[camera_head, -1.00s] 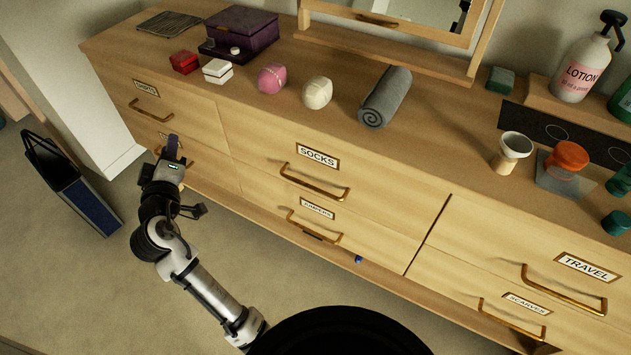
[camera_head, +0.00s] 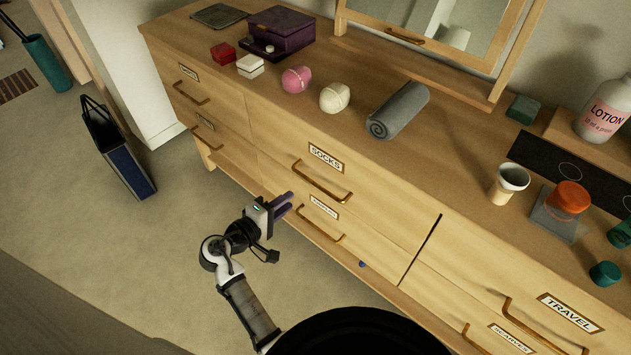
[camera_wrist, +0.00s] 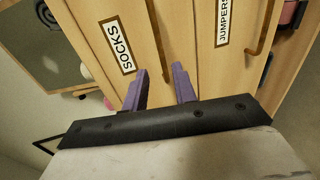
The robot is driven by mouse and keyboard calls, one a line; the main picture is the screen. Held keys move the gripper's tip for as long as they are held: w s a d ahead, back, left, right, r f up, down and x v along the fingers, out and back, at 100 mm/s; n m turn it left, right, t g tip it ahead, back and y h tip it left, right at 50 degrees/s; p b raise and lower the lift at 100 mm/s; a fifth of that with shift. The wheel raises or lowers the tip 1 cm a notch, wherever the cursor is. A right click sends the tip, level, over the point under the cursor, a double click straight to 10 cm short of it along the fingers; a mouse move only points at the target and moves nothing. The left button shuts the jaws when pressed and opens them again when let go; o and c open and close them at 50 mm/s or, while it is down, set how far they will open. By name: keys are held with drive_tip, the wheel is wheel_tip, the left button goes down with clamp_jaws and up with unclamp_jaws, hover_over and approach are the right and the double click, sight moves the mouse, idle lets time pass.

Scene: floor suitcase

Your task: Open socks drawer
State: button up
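The socks drawer (camera_head: 290,160) is in the upper middle of the dresser front, its label reading SOCKS, and it looks shut. Its brass bar handle (camera_head: 322,184) sits below the label. My gripper (camera_head: 286,204) is in front of the dresser, left of and a little below that handle, apart from it. In the wrist view its two purple fingers (camera_wrist: 160,88) are spread with nothing between them. The SOCKS label (camera_wrist: 117,45) shows beyond the left finger, and a brass handle (camera_wrist: 158,40) shows between and beyond the fingers.
The jumpers drawer with its handle (camera_head: 318,223) lies directly below. The travel drawer (camera_head: 550,318) is to the right. Boxes, balls, a rolled grey towel (camera_head: 398,110) and a lotion bottle (camera_head: 605,110) stand on top. A dark bag (camera_head: 118,150) stands on the floor at left.

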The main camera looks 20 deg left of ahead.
sight(313, 181)
drive_tip(key=p+x, duration=0.2)
drive_tip(key=x, duration=0.9)
drive_tip(key=shift+w+d, duration=0.1)
drive_tip(key=shift+w, duration=0.25)
drive_tip(key=shift+c, duration=0.2)
clamp_jaws()
